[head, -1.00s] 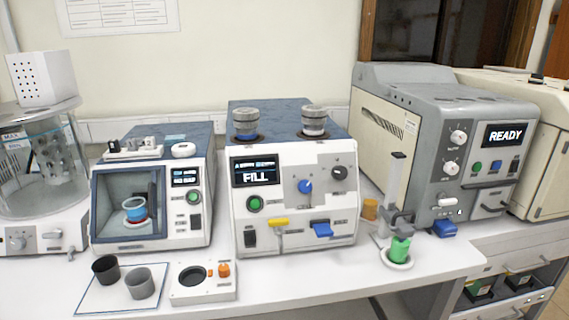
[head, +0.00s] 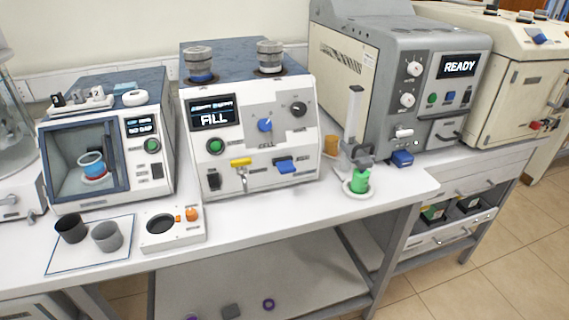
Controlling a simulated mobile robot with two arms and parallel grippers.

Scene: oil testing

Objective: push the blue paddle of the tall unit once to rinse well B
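The tall unit (head: 223,170) stands in the middle of the bench with a white front and a screen (head: 211,115) that reads FILL. Its blue paddle (head: 286,165) sticks out low on the right of the front. A yellow paddle (head: 241,162) is to the left of it, above a small spout. A blue knob (head: 265,125) and a black knob (head: 299,109) sit higher up. Two capped wells stand on top, the left with a blue band (head: 199,66), the right with a pale one (head: 270,56). Neither of my grippers shows.
Two dark cups (head: 107,237) on a mat and a white holder (head: 184,237) are at front left. A grey machine (head: 405,75) reading READY stands at right.

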